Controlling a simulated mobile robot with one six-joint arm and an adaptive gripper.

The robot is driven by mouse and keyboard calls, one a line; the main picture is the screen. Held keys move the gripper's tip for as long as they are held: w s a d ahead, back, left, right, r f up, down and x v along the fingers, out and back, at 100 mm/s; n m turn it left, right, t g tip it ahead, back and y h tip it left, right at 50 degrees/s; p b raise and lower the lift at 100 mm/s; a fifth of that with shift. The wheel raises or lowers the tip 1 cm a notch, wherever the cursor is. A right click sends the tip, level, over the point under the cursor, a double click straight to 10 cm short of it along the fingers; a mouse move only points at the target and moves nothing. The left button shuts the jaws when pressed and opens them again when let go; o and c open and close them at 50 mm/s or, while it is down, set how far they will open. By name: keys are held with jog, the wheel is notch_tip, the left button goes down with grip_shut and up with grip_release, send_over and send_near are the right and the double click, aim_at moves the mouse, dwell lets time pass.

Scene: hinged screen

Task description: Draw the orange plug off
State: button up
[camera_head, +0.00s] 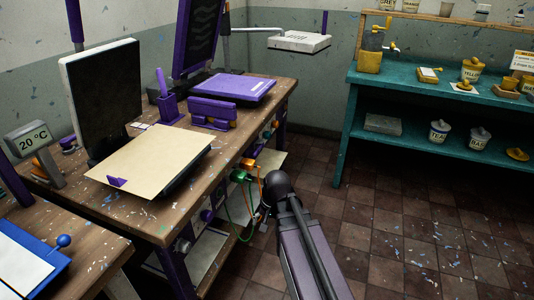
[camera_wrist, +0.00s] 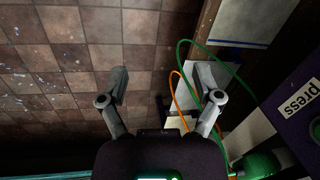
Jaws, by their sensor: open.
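A small orange piece (camera_head: 247,162), which looks like the orange plug, sits at the side of the wooden bench just above a green plug (camera_head: 239,175). An orange cable (camera_head: 258,183) hangs below it. In the wrist view the orange cable (camera_wrist: 175,92) curves close to my gripper's right finger, and the green plug (camera_wrist: 258,165) is at the lower right. The orange plug cannot be made out in that view. My gripper (camera_wrist: 160,78) is open, with nothing seen held between its spread fingers. In the head view my arm hides most of it beside the bench.
The wooden bench (camera_head: 150,225) holds a dark screen panel (camera_head: 103,95), a beige board (camera_head: 155,155) and purple devices. A green cable (camera_wrist: 225,43) loops near my right finger. A panel labelled "press" (camera_wrist: 300,98) is at right. Tiled floor (camera_head: 390,230) is clear toward the teal shelf (camera_head: 430,95).

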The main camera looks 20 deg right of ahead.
jog(key=w+d+r+m+t+y+p, duration=0.2)
jog(key=w+r+m+y+p, duration=0.3)
jog(key=w+m, duration=0.65)
jog(key=m+t+y+p, duration=0.1)
jog(key=m+t, duration=0.2)
jog(key=m, duration=0.6)
send_near(254, 163)
jog(key=x, duration=0.4)
jog(key=shift+d+r, duration=0.1)
jog(key=shift+r, duration=0.2)
jog(key=shift+w+f, duration=0.1)
jog(key=shift+f, duration=0.05)
jog(key=b+x, duration=0.5)
jog(key=x, duration=0.2)
jog(key=shift+w+f, duration=0.1)
jog(key=shift+f, duration=0.1)
jog(key=shift+a, duration=0.35)
jog(key=shift+c, duration=0.4)
jog(key=c, duration=1.1)
jog(key=shift+o, duration=0.2)
jog(key=shift+s+d, duration=0.2)
jog(key=shift+d, duration=0.2)
